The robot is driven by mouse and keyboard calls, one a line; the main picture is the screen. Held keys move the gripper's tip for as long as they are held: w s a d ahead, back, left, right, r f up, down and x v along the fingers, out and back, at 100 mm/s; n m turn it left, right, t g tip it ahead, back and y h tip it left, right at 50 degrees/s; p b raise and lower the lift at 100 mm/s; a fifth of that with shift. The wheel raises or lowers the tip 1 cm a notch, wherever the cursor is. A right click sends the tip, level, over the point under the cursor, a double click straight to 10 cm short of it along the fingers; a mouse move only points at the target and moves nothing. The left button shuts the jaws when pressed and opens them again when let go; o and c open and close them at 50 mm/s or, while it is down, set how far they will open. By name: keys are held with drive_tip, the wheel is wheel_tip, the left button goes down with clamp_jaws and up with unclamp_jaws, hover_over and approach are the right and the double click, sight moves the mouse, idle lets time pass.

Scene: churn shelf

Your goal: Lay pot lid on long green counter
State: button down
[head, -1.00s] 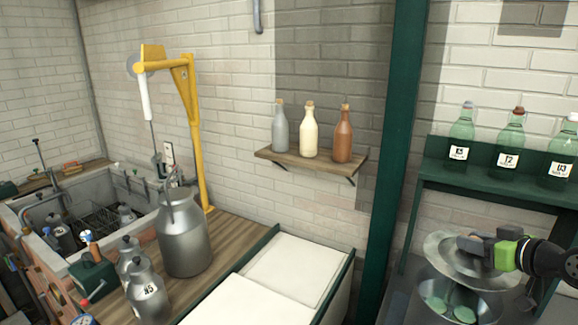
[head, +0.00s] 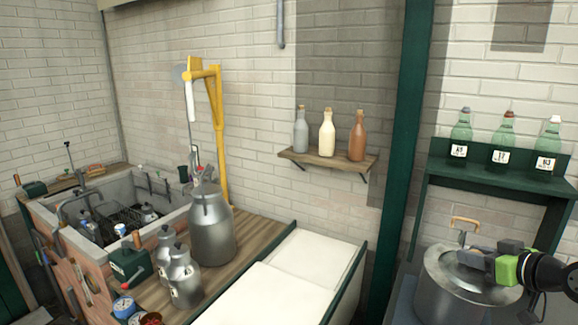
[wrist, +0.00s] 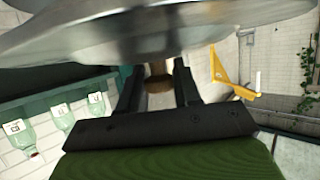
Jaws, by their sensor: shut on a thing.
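In the head view my gripper (head: 482,260) is at the lower right, shut on the grey metal pot lid (head: 455,270). The lid is at the mouth of a large metal pot (head: 438,298) and hides most of its opening; whether it touches the rim is unclear. In the wrist view the lid (wrist: 220,32) spans the top, with its brown knob (wrist: 158,82) between my gripper's fingers (wrist: 158,92). A long counter with pale top panels and dark green edges (head: 345,285) stands left of the pot, beyond a green post. I cannot tell whether it is the task's counter.
A green shelf (head: 500,168) with bottles stands behind the pot. The green post (head: 400,150) rises between pot and pale-topped counter. Milk cans (head: 212,230) crowd the wooden top at left. A wall shelf (head: 325,160) holds three bottles. The pale panels (head: 280,292) look clear.

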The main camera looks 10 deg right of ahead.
sight(464, 267)
drive_tip(key=shift+n+y, duration=0.4)
drive_tip(key=shift+y, duration=0.2)
drive_tip(key=a+f, duration=0.1)
drive_tip(key=w+a+f, duration=0.1)
drive_tip(key=f, duration=0.1)
drive_tip(key=shift+w+a, duration=0.1)
drive_tip(key=shift+a, duration=0.3)
drive_tip(key=a+f+n+g+y, duration=0.2)
drive_tip(key=a+f+n+y, duration=0.2)
drive_tip(key=a+f, duration=0.7)
drive_tip(key=a+f+n+g+y, duration=0.3)
drive_tip(key=a+f, duration=0.7)
drive_tip(key=a, duration=0.9)
drive_tip(key=shift+s+a+f+n+y, duration=0.25)
drive_tip(key=shift+f+n+y, duration=0.2)
drive_tip(key=shift+n, duration=0.35)
drive_tip(key=shift+d+g, duration=0.1)
drive_tip(key=shift+g, duration=0.2)
